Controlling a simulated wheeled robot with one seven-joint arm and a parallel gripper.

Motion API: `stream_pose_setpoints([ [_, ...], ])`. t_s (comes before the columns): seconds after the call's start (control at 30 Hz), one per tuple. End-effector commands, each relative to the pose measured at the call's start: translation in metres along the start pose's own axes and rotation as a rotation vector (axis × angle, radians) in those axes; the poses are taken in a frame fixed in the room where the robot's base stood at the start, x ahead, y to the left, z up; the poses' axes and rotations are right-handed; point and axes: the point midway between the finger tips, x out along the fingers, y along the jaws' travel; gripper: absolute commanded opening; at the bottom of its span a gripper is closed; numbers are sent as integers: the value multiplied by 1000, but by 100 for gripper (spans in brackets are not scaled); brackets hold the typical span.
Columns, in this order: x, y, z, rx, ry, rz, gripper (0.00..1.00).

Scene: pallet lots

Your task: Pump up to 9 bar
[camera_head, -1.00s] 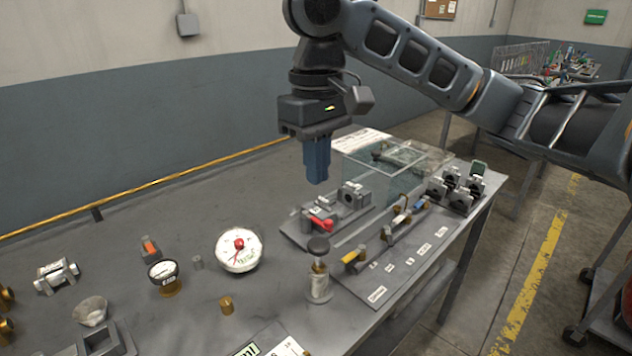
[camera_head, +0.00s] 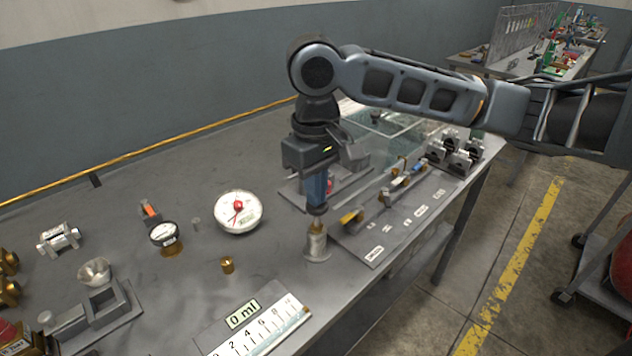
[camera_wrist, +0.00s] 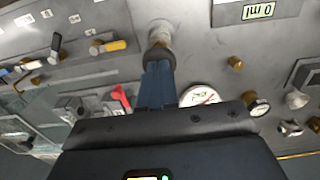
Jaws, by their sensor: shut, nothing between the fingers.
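The hand pump (camera_head: 317,246) is a small grey cylinder near the bench's front edge. A brass-coloured rod rises from it to a dark round knob (camera_head: 317,210). My gripper (camera_head: 318,203) points straight down, shut and empty, with its blue fingertips at the top of the knob, seemingly touching it. In the wrist view the fingertips (camera_wrist: 158,68) meet the knob, and the pump (camera_wrist: 160,32) shows beyond. A large white round gauge (camera_head: 238,213) with a red centre lies left of the pump. Its scale and needle are too small to read surely.
A smaller black-rimmed gauge (camera_head: 164,235) and a brass fitting (camera_head: 227,265) stand to the left. A plate marked "0 ml" (camera_head: 250,325) lies in front. A labelled panel with coloured levers (camera_head: 375,250) lies right of the pump. A clear tank (camera_head: 400,130) stands behind.

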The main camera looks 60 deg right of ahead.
Motion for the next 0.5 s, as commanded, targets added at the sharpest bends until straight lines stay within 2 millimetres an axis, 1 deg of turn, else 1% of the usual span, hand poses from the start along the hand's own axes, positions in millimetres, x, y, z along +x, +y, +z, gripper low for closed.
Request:
stream_pose_setpoints([
  [0.2, 3, 0, 0, 0, 0, -1, 0],
  [0.27, 9, 0, 0, 1, -1, -2, 0],
  [0.4, 31, -1, 0, 1, -1, -4, 0],
  [0.5, 38, 0, 0, 2, 0, -2, 0],
])
